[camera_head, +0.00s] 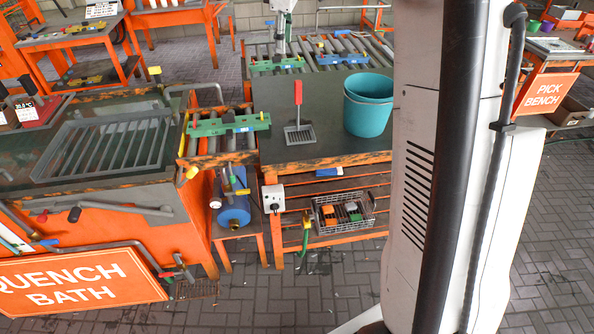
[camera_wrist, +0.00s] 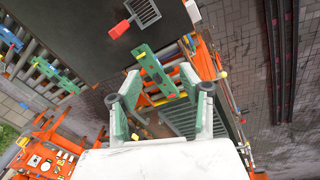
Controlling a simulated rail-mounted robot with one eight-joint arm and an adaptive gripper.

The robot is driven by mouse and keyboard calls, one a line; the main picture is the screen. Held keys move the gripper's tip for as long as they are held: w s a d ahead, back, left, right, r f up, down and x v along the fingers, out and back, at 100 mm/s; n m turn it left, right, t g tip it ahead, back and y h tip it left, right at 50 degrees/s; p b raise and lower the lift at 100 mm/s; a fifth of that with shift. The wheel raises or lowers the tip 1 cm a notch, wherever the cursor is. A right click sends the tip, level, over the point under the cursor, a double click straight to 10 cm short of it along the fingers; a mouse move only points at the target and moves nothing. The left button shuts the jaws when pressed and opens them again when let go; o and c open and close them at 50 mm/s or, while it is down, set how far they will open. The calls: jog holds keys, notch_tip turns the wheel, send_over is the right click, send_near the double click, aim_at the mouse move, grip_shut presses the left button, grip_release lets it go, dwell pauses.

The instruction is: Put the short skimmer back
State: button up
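A skimmer with a red handle and a grey slotted head (camera_head: 299,132) is on the dark bench top, left of the teal bucket (camera_head: 368,112). It also shows at the top of the wrist view (camera_wrist: 145,12), with its red grip toward the lower left. I cannot tell whether it is the short one. My gripper (camera_wrist: 160,97) has its two fingers spread apart with nothing between them. It is above the area beside the bench, apart from the skimmer. A green notched bar (camera_wrist: 158,74) shows beyond the fingertips, and a similar one (camera_head: 228,124) is left of the bench top.
The quench bath (camera_head: 190,235) with a grey grate (camera_head: 105,148) stands at left. A wire basket (camera_head: 343,222) sits on the bench's lower shelf. A roller conveyor (camera_head: 345,45) runs behind the bench. The bench top in front of the bucket is clear.

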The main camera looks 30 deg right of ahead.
jog(key=s+a+r+m+t, duration=0.1)
jog(key=s+a, duration=0.2)
jog(key=s, duration=0.2)
jog(key=s+a+r+m, duration=0.1)
jog(key=s+a+m, duration=0.15)
jog(key=s, duration=0.25)
jog(key=s+a+f+m+t, duration=0.1)
jog(key=s+a+f+m, duration=0.1)
jog(key=s, duration=0.6)
jog(key=s+a+f+m+t, duration=0.2)
jog(key=s+a+f, duration=0.2)
jog(key=s, duration=0.5)
jog(key=s+a+f+m+t, duration=0.1)
jog(key=s+a+f+m, duration=0.1)
jog(key=s+f, duration=0.4)
jog(key=s+a, duration=0.1)
jog(key=s, duration=0.2)
jog(key=shift+s+m, duration=0.15)
jog(key=shift+m, duration=0.2)
notch_tip(320, 180, down, 5)
jog(key=b, duration=0.5)
